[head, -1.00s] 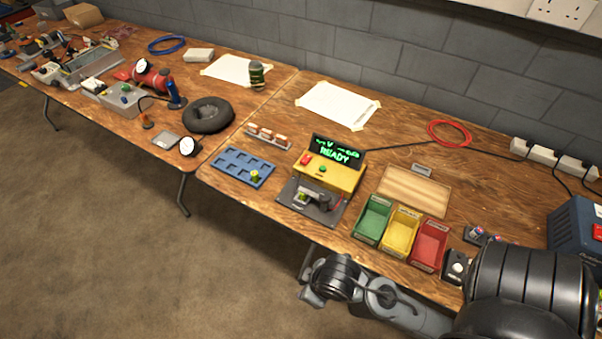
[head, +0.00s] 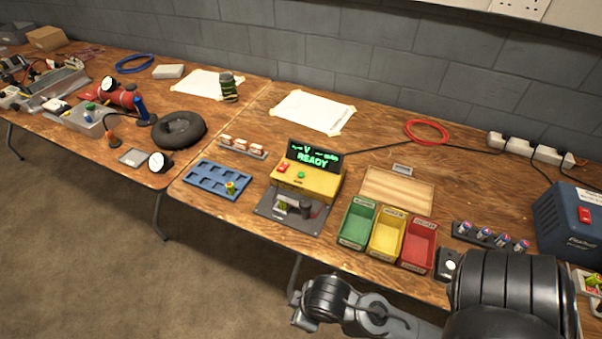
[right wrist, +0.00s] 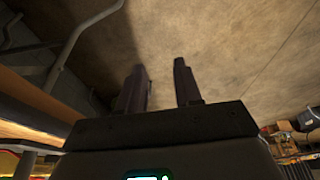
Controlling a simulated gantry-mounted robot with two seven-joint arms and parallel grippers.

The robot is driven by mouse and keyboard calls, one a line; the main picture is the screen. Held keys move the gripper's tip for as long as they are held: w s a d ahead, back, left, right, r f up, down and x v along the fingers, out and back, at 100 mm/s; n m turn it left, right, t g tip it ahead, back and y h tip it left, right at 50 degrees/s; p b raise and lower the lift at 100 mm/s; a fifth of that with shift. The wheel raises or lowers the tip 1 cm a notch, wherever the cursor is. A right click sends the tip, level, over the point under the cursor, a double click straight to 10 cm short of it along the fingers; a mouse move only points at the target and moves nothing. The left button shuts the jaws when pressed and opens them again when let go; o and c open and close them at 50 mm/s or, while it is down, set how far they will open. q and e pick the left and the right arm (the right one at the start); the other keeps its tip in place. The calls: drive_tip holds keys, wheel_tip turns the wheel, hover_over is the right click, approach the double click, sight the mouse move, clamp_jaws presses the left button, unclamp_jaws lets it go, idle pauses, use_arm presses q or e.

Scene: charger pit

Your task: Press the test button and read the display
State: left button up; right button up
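The yellow tester (head: 306,178) stands on the wooden table. Its dark display (head: 313,156) shows green text reading "READY" under a line with a "V" and dashes. My right arm comes in at the lower right, at the table's front edge, well short of the tester. In the right wrist view my right gripper (right wrist: 162,85) is open and empty over the floor. My left gripper is not in view.
Green (head: 357,222), yellow (head: 387,233) and red (head: 418,244) bins stand right of the tester. A blue tray (head: 215,178) with one small cell (head: 231,188) lies left. A blue box (head: 570,222) stands far right. A black cable runs behind the tester.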

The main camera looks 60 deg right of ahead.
clamp_jaws()
idle(1.4)
